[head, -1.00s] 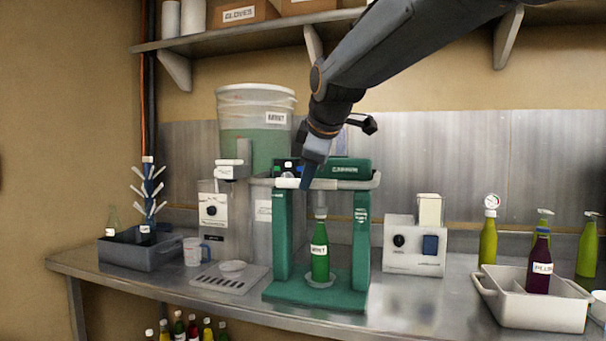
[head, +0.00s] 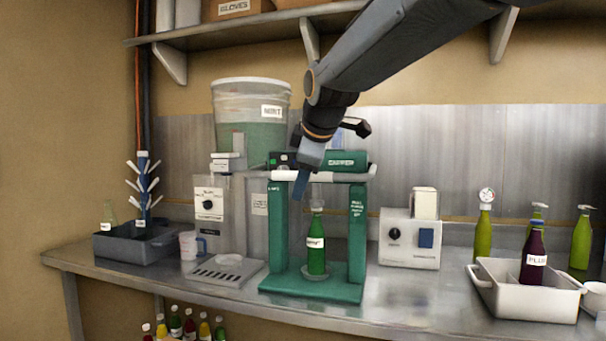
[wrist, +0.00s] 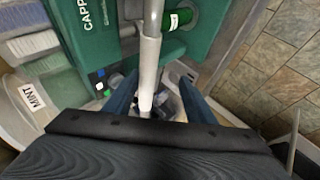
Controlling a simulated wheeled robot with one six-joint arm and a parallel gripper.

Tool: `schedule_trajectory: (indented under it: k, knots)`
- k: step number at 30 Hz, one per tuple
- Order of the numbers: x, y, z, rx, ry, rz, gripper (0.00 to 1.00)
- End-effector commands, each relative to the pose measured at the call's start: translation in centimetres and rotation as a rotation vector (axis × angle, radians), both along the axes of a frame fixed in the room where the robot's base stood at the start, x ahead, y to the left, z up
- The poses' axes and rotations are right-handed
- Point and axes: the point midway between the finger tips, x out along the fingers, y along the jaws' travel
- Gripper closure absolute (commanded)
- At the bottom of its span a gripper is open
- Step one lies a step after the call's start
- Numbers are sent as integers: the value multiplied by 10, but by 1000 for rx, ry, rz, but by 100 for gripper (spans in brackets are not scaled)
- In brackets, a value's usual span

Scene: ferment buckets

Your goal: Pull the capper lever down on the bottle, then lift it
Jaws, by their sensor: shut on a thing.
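The green capper (head: 357,240) stands on the steel counter. Its pale lever bar (head: 345,173) runs across the front of the frame near the top. A green bottle (head: 316,250) with a white label stands upright on the capper's base, under the head. My gripper (head: 300,188) is at the left part of the lever bar, pointing down, shut on it. In the wrist view, the lever bar (wrist: 149,62) runs between the two blue fingers (wrist: 150,100). The bottle's top is close below the capper's head; whether they touch is unclear.
A large bucket labelled MINT (head: 250,120) stands behind left. A white device (head: 409,240) is to the right. A white tub (head: 526,292) holds a dark plum bottle (head: 533,258). A grey bin (head: 135,247) and a mug (head: 190,245) are at left.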

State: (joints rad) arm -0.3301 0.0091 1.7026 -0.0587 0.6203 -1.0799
Motion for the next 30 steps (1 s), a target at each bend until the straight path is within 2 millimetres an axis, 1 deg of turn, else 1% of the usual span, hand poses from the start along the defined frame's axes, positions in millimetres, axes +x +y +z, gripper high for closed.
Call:
schedule_trajectory:
  k: [1, 5, 8, 15, 18, 22, 30]
  knots:
    - [-2, -1, -9, -5, 18, -1, 62]
    - [-5, -3, -4, -6, 15, -3, 62]
    - [-14, -5, 6, -4, 13, -2, 62]
    - [-42, -11, 36, -1, 6, 2, 62]
    - [-49, -13, 45, -1, 5, 2, 62]
    - [-55, -15, 52, 0, 2, 2, 62]
    - [-55, -15, 53, 0, 2, 2, 62]
